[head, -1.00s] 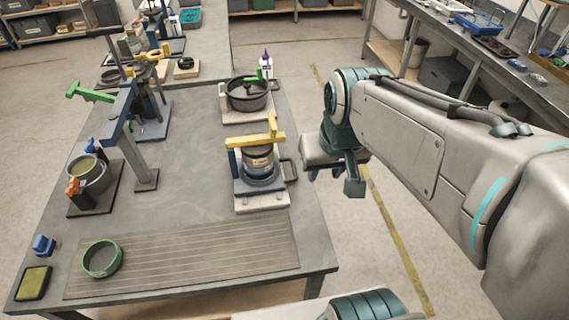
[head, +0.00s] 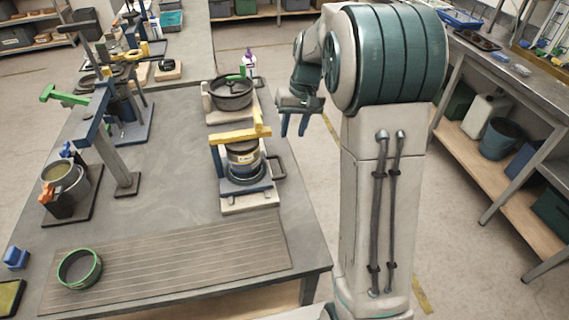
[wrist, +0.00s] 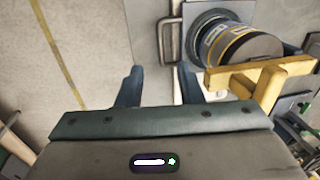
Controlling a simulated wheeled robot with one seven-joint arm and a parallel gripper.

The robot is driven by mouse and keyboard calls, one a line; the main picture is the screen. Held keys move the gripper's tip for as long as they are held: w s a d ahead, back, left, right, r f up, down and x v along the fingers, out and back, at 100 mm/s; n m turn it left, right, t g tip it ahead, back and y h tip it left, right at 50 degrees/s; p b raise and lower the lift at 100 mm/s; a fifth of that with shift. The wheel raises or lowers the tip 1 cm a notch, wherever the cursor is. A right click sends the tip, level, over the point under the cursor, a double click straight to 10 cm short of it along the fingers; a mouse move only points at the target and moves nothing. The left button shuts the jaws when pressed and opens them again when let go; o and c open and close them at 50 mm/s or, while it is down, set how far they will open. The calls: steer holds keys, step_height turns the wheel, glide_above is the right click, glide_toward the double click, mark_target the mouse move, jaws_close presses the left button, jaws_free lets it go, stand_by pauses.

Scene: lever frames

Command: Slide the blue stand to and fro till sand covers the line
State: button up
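The blue stand (head: 246,182) sits on a pale base plate (head: 250,203) at the right edge of the workbench, with a yellow bar (head: 240,135) across its top. A round can (head: 243,153) with a yellow band stands in it; the sand inside and its line cannot be made out. A dark handle (head: 278,167) sticks out from the stand's right side. My gripper (head: 294,128) is open and empty, off the bench edge, beyond and right of the stand. In the wrist view, its two blue fingers (wrist: 158,80) are apart, with the handle (wrist: 167,40) ahead of them, not between them.
A black pot (head: 231,94) on a pale plate stands behind the stand. A slatted mat (head: 175,265) with a green-rimmed ring (head: 79,268) lies in front. A post fixture (head: 110,140) stands to the left. Open floor lies right of the bench.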

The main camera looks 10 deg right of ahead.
mark_target(283, 169)
steer(key=f, duration=0.4)
steer(key=a+f+p, duration=0.1)
steer(key=f, duration=0.3)
steer(key=a+f, duration=0.1)
steer(key=f, duration=0.3)
steer(key=shift+a+f, duration=0.2)
steer(key=shift+f, duration=0.2)
jaws_close()
